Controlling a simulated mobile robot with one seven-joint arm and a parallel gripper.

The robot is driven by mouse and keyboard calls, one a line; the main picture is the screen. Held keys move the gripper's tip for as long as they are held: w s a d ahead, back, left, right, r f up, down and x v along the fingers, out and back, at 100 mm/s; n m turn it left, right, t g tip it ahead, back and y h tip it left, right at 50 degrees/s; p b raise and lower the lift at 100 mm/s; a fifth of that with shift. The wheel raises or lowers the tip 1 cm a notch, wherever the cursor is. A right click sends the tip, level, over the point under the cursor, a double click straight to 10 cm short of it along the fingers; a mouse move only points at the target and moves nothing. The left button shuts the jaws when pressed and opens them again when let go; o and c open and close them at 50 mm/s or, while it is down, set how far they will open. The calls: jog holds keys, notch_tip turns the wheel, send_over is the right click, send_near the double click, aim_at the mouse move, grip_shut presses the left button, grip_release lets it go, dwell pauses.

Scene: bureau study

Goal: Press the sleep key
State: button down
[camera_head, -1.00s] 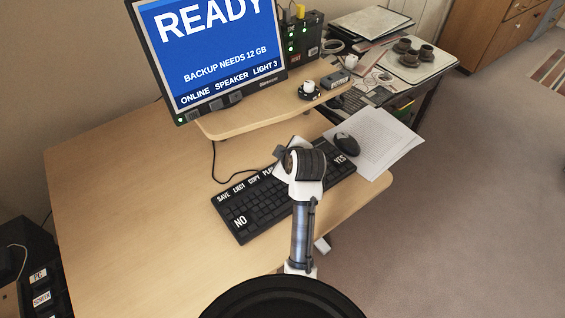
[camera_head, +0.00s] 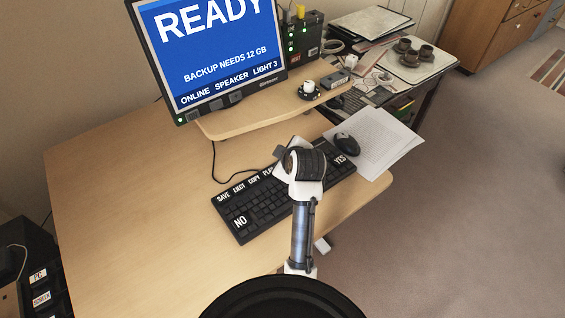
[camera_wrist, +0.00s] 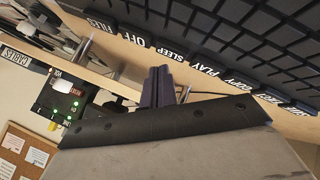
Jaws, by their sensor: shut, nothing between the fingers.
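The black keyboard (camera_head: 240,212) lies on the desk; it also shows upside down in the wrist view (camera_wrist: 255,30). The sleep key (camera_wrist: 172,52) shows in the wrist view in the labelled row, between the OFF key (camera_wrist: 134,38) and the PLAY key (camera_wrist: 205,68). In the head view my arm hides it. My gripper (camera_wrist: 157,76) is shut and empty, its dark fingertips just below the SLEEP label in the wrist picture. I cannot tell whether they touch the key. In the head view my wrist covers the fingers.
A mouse (camera_head: 346,145) and papers (camera_head: 378,143) lie right of the keyboard. The monitor (camera_head: 212,50) and a raised shelf (camera_head: 250,121) stand behind it. A box with green lights (camera_head: 303,38) is beside the monitor. The desk's left part (camera_head: 120,190) is clear.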

jog(key=shift+f, duration=0.1)
jog(key=shift+f+b, duration=0.3)
jog(key=shift+f, duration=0.05)
jog(key=shift+f+b, duration=0.3)
jog(key=shift+f, duration=0.15)
dwell(0.8)
jog(key=shift+r, duration=0.1)
jog(key=shift+r+p, duration=0.8)
notch_tip(320, 180, up, 5)
jog(key=p, duration=0.4)
dwell(1.0)
